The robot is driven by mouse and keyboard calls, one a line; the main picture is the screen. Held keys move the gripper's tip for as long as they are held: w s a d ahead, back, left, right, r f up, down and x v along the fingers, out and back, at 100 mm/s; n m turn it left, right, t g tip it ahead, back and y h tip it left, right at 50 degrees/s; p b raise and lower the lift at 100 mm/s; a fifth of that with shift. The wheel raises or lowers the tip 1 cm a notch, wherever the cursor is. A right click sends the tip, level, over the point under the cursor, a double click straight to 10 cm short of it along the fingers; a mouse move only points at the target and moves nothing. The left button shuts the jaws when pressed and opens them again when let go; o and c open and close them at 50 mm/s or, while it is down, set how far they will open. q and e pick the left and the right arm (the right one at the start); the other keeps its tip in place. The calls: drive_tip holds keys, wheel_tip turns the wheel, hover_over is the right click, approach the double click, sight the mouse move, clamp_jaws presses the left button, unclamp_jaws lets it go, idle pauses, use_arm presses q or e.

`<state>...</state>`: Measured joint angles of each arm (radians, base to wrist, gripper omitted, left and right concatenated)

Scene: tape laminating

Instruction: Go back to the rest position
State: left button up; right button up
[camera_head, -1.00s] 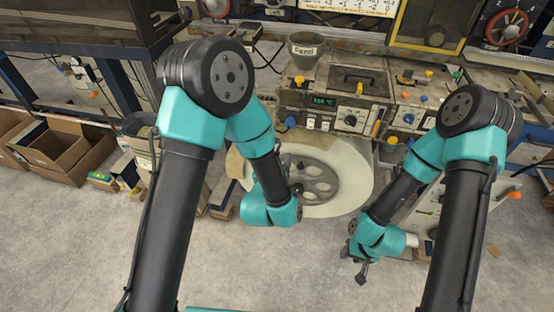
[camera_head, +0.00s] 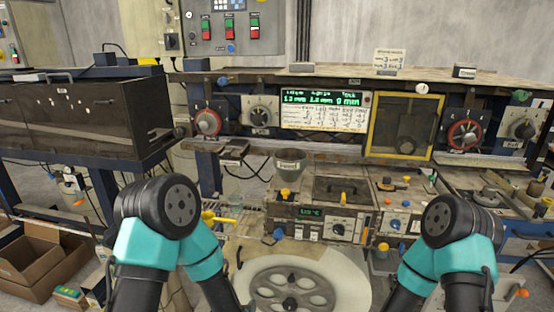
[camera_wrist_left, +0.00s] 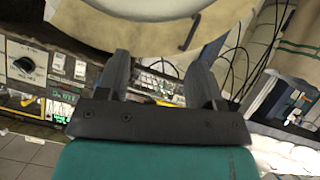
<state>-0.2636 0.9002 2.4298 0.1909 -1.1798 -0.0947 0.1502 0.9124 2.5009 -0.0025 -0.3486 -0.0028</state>
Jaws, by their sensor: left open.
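My left gripper (camera_wrist_left: 162,68) shows in the left wrist view. Its two dark fingers are spread apart with nothing between them. In the head view only the upper part of my left arm shows, at the lower left, and its gripper is hidden or below the frame. My right arm shows at the lower right of the head view, and its gripper is out of the picture. Between the arms is a large white reel (camera_head: 342,276) with a grey spoked hub (camera_head: 291,291). A pale curved rim (camera_wrist_left: 140,38) crosses the top of the left wrist view, beyond the fingers.
The machine panel with a Feed cup (camera_head: 289,166) stands behind the reel. A dark cabinet (camera_head: 80,118) is at the left, above cardboard boxes (camera_head: 40,262). A yellow-framed window (camera_head: 404,125) and red dials are at the back. Cables and panel knobs lie near the left gripper.

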use_arm(q)
drive_tip(key=s+a+f+n+g, duration=0.1)
drive_tip(key=s+a+f+g, duration=0.4)
drive_tip(key=s, duration=0.3)
drive_tip(key=s+a+f+g, duration=0.5)
drive_tip(key=s+a+f, duration=0.1)
drive_tip(key=s+f, duration=0.2)
drive_tip(key=shift+s+a+n+g+h, duration=0.3)
drive_tip(key=shift+s+n+g, duration=0.1)
drive_tip(key=shift+s, duration=0.1)
use_arm(e)
drive_tip(key=shift+c, duration=0.4)
idle(0.6)
